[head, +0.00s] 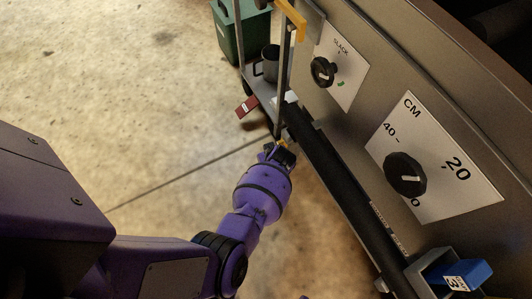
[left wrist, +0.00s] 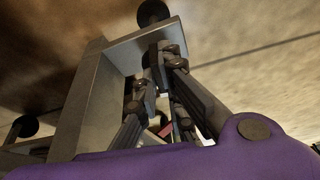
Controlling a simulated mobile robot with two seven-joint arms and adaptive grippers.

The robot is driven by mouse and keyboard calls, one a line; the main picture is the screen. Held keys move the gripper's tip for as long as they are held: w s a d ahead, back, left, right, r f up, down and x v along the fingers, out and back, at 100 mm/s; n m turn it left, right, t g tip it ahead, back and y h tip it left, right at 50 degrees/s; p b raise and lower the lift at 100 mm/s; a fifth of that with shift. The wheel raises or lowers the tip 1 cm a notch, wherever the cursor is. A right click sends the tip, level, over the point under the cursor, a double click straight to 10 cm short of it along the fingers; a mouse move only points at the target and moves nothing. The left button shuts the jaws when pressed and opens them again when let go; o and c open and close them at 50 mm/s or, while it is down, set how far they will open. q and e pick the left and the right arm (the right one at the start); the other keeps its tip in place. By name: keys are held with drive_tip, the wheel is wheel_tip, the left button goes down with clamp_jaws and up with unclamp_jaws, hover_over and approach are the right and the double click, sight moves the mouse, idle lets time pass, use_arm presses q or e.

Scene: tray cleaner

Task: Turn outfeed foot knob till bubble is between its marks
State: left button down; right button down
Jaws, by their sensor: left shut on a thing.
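My left gripper (head: 281,153) reaches the lower edge of the machine beside a grey upright post. In the left wrist view the fingers (left wrist: 160,75) are shut at the corner of a grey frame (left wrist: 95,95). They close on what seems to be the outfeed foot knob, mostly hidden by the fingers. A small yellow part (head: 283,143) shows just beyond the fingers in the head view. I cannot make out the bubble or its marks. My right gripper is not in view.
The machine's side panel carries a SLACK dial (head: 322,71) and a larger CM dial (head: 405,173). A dark cup (head: 270,60), a red tag (head: 247,107) and a green bin (head: 229,40) are at the back. A blue block (head: 467,274) sits front right. Left floor is clear.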

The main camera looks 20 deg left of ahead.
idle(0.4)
use_arm(q)
drive_tip(key=c, duration=1.9)
unclamp_jaws()
drive_tip(key=shift+o, duration=0.2)
